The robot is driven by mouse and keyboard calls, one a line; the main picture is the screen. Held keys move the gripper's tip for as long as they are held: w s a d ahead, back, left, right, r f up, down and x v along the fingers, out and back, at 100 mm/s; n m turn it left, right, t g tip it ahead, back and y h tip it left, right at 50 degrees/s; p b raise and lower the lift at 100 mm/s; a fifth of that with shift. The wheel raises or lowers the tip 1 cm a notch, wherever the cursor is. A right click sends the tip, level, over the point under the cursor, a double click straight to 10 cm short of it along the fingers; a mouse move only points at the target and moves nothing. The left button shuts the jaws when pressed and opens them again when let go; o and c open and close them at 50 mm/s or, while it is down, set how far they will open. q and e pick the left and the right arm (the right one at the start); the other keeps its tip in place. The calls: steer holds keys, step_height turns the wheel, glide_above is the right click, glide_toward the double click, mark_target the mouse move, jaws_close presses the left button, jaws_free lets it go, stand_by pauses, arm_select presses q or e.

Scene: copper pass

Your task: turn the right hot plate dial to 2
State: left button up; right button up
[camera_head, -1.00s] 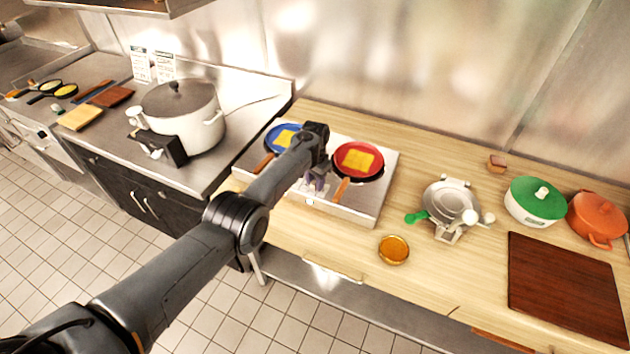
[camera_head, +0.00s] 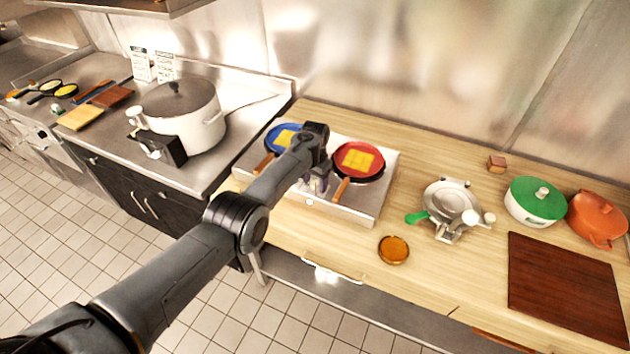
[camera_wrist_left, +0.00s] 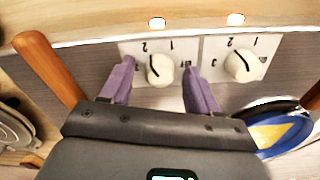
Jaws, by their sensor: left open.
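The hot plate unit (camera_head: 362,207) has a blue pan (camera_head: 276,133) on its left and a red pan (camera_head: 362,160) on its right. In the left wrist view, seen from the opposite way round, the right hot plate dial (camera_wrist_left: 160,71) is a white knob with a dark pointer line on a numbered plate. My left gripper (camera_wrist_left: 159,84) is open, its purple fingers on either side of this dial; contact is not clear. The left dial (camera_wrist_left: 242,65) stands beside it, outside the fingers. In the head view, my left gripper (camera_head: 316,182) is at the unit's front, hiding the dials.
Wooden pan handles (camera_wrist_left: 48,67) stick out near the gripper. An amber dish (camera_head: 394,249), a silver waffle-iron-like appliance (camera_head: 450,204), green-lidded pot (camera_head: 536,200), orange pot (camera_head: 598,218) and dark board (camera_head: 568,290) lie to the right. A big pot (camera_head: 183,112) stands left.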

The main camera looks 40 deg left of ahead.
mark_target(315, 183)
arm_select(q)
step_height(315, 183, up, 4)
steer(key=shift+f+p, duration=0.25)
steer(key=shift+p, duration=0.4)
step_height(315, 183, up, 7)
steer(key=b, duration=0.1)
steer(key=shift+r, duration=0.2)
steer(key=shift+f, duration=0.1)
steer(key=s+d+f+m+t+y+p, duration=0.1)
steer(key=s+d+f, duration=0.3)
steer(key=s+f, duration=0.35)
steer(key=s+d+f+t+y+p, duration=0.1)
steer(key=s+d+f, duration=0.4)
steer(key=s+f, duration=0.3)
steer(key=s+d+r, duration=0.2)
steer(key=s+d, duration=0.1)
steer(key=s, duration=0.5)
steer(key=s+d+r+t+h+p, duration=0.1)
steer(key=s+d+r, duration=0.2)
steer(key=s, duration=0.5)
steer(key=s+d+r+h, duration=0.1)
steer(key=s+d+r, duration=0.1)
steer(key=s+d, duration=0.3)
steer(key=s, duration=0.3)
steer(key=shift+r+m+t+p, duration=0.2)
steer(key=shift+m+t+p, duration=0.1)
steer(key=shift+m, duration=0.1)
